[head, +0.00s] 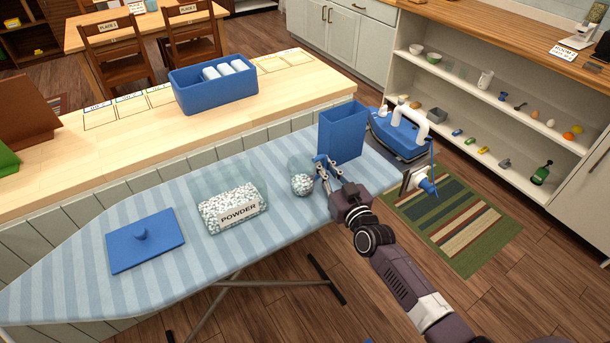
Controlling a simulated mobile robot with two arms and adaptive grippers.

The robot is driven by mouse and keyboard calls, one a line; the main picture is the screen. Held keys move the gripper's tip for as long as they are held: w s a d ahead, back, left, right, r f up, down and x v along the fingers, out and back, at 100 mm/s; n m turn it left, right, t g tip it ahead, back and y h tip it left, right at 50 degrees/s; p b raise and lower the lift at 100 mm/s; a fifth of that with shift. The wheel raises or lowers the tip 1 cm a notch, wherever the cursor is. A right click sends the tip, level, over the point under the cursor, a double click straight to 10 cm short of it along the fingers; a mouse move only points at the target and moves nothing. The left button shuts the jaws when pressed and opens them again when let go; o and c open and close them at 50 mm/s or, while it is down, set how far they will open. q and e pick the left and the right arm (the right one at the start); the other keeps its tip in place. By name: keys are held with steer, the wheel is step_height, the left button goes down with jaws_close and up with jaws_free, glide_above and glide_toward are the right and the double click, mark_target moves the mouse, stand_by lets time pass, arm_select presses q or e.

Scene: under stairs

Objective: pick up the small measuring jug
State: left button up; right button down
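The small measuring jug (302,184) is a clear vessel with white speckled powder in its bottom. It stands on the striped ironing board (80,277), just left of my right gripper (320,162). The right gripper's fingers are right beside the jug's right side. I cannot tell whether they touch it or close on a handle. A larger clear container labelled POWDER (236,211), with the same speckled powder, is left of the jug. My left gripper is not in view.
A tall blue box (343,132) stands close behind the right gripper. A blue iron with a white handle (402,135) is at the board's right end. A flat blue lid (145,240) lies at left. A blue bin (213,91) stands on the wooden counter behind.

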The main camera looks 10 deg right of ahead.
stand_by(0.3)
steer(key=shift+r, duration=0.2)
step_height(320, 180, up, 20)
steer(key=p, duration=0.1)
steer(key=shift+f, duration=0.2)
stand_by(1.0)
stand_by(0.3)
steer(key=c, duration=2.6)
jaws_free()
jaws_close()
